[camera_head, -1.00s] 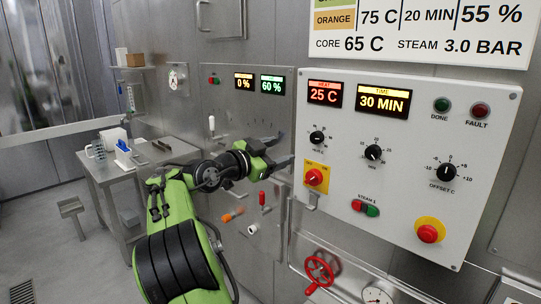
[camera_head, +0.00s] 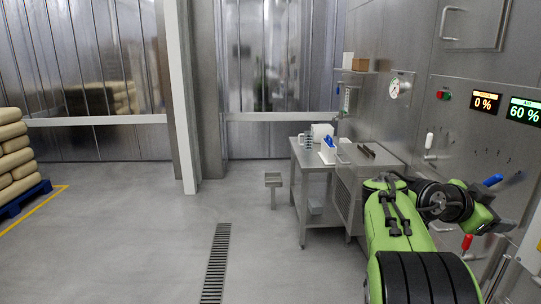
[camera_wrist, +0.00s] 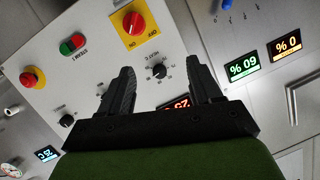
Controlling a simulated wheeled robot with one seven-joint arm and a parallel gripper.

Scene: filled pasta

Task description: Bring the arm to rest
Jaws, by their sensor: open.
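My gripper (camera_wrist: 157,90) shows in the wrist view with its two dark fingers spread apart and nothing between them. Beyond the fingers is the white control panel (camera_wrist: 95,50), upside down in that view, with a red-and-yellow rotary switch, a black knob and a red display partly hidden by a finger. In the head view my green arm is at the lower right, bent toward the steel wall. The gripper's fingertips (camera_head: 497,203) are near the right edge there, close in the picture to a blue-handled lever (camera_head: 493,180); I cannot tell whether they touch.
A steel table (camera_head: 312,165) with a jug and a white box stands left of my arm. A small step stool (camera_head: 273,182) and a floor drain (camera_head: 216,265) are further left. Stacked sacks (camera_head: 14,150) on a blue pallet stand at far left. The middle floor is clear.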

